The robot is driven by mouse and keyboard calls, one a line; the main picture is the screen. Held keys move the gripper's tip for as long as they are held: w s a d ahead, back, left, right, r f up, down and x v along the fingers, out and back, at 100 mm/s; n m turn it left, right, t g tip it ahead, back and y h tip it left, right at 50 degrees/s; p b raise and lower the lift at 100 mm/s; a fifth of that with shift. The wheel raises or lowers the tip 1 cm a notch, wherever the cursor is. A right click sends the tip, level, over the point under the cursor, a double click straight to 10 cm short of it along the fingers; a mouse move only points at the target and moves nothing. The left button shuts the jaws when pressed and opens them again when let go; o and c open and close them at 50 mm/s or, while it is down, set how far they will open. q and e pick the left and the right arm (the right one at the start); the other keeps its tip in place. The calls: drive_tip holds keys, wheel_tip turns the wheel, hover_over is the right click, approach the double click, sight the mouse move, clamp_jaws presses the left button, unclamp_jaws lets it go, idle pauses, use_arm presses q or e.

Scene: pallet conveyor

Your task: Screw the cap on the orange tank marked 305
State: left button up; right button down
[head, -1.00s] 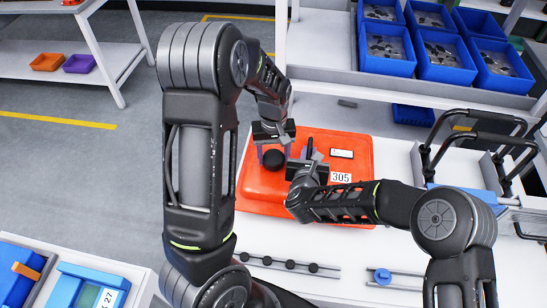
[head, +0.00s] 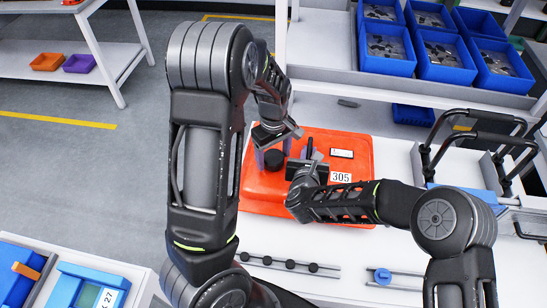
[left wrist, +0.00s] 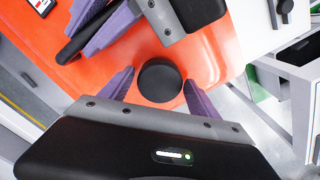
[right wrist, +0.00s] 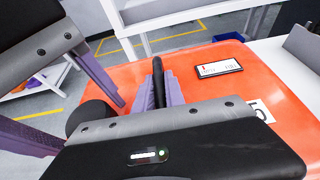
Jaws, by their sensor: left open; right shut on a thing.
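The orange tank (head: 352,199), marked 305, lies on the pale worktop. The black round cap (head: 273,159) is at the tank's left part; whether it is fully seated cannot be told. My left gripper (head: 272,151) is above the tank, its purple fingers apart on either side of the cap. In the left wrist view the cap (left wrist: 160,80) is between the fingertips, with gaps on both sides. My right gripper (head: 306,152) is shut on the tank's dark handle (right wrist: 158,82), to the right of the cap. The cap (right wrist: 90,114) is partly hidden in the right wrist view.
Blue bins (head: 445,57) with small parts stand on the shelf behind. Rails with black knobs (head: 290,264) and a blue knob (head: 382,275) lie in front of the tank. Black-handled frames (head: 490,145) stand at the right. My arms are close together over the tank.

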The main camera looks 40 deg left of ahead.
use_arm(q)
drive_tip(key=n, duration=0.9)
drive_tip(key=c, duration=1.3)
drive_tip(key=shift+m, duration=1)
drive_tip(key=shift+c, duration=0.3)
